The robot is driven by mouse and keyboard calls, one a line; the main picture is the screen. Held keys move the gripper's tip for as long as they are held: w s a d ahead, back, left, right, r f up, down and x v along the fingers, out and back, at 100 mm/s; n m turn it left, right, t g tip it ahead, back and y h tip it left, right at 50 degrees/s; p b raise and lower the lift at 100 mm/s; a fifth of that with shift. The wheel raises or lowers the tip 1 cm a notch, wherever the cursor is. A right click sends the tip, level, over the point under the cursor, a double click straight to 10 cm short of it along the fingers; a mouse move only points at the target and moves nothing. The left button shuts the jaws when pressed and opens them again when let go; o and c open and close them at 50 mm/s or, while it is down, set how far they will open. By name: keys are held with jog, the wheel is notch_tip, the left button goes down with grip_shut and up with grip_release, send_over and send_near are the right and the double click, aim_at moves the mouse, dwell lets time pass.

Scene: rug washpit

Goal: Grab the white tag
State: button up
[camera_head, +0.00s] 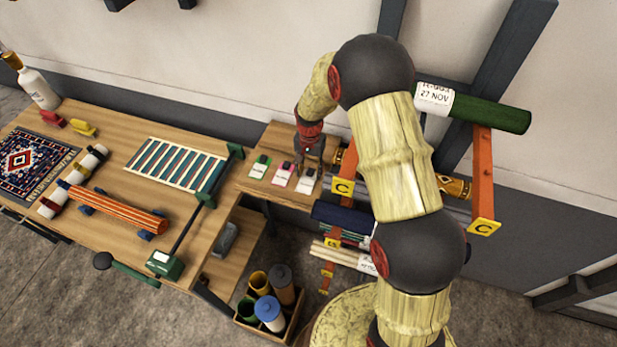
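The white tag (304,185) lies on the small wooden side table (262,188), at the right end of a row of three tags. It has a dark clip-like part at its upper end. A pink tag (281,179) lies just left of it, and a green tag (257,171) lies further left. My gripper (307,166) points down at the upper end of the white tag. The fingers are small and dark here, and I cannot tell whether they touch the tag or how far apart they are.
An orange rack (484,170) holding rolls stands right of the side table, close to my arm. A green roll (490,111) lies on top. The long wooden bench (110,135) at left carries rugs, a bottle (38,88) and tools. A box of bottles (262,327) stands below.

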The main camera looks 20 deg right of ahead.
jog(key=c, duration=0.8)
jog(key=shift+c, duration=0.6)
